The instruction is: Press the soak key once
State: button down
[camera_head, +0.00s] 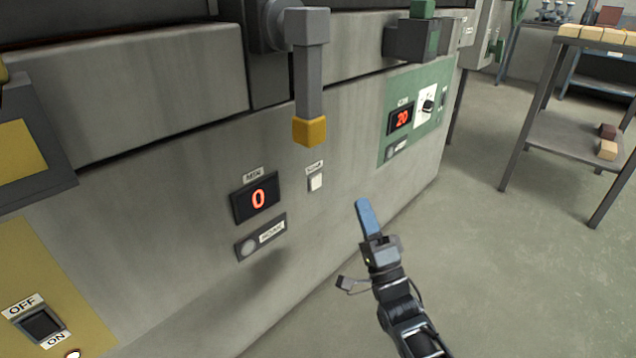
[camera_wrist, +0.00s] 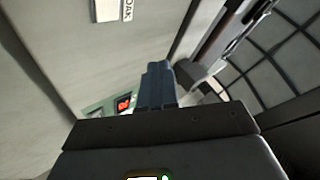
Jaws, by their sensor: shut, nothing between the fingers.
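In the wrist view a white piece beside the lettering "OAK" (camera_wrist: 126,10) shows at the top edge, cut off by the frame. My gripper (camera_head: 363,206) has blue fingers that are shut with nothing between them. It is to the right of the key and slightly lower in the head view, apart from the panel. The closed fingers also show in the wrist view (camera_wrist: 157,72).
A grey lever with a yellow end (camera_head: 310,131) hangs just above the key. Below the display is a round button (camera_head: 249,246). A green panel with a red "20" display (camera_head: 402,118) is to the right. An OFF/ON switch (camera_head: 41,324) is lower left. Shelving (camera_head: 560,140) stands right.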

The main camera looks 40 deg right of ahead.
jog(key=b, duration=0.3)
send_near(320, 175)
notch_tip(320, 175, up, 4)
jog(key=w+d, duration=0.1)
jog(key=d, duration=0.1)
jog(key=shift+w+a, duration=0.2)
jog(key=shift+w, duration=0.6)
jog(key=shift+b, duration=0.35)
dwell(0.9)
jog(key=shift+w, duration=0.4)
jog(key=shift+w+b, duration=0.45)
jog(key=shift+b, duration=0.1)
dwell(0.4)
jog(key=shift+s, duration=0.15)
jog(key=shift+s+p, duration=0.3)
jog(key=shift+s, duration=0.4)
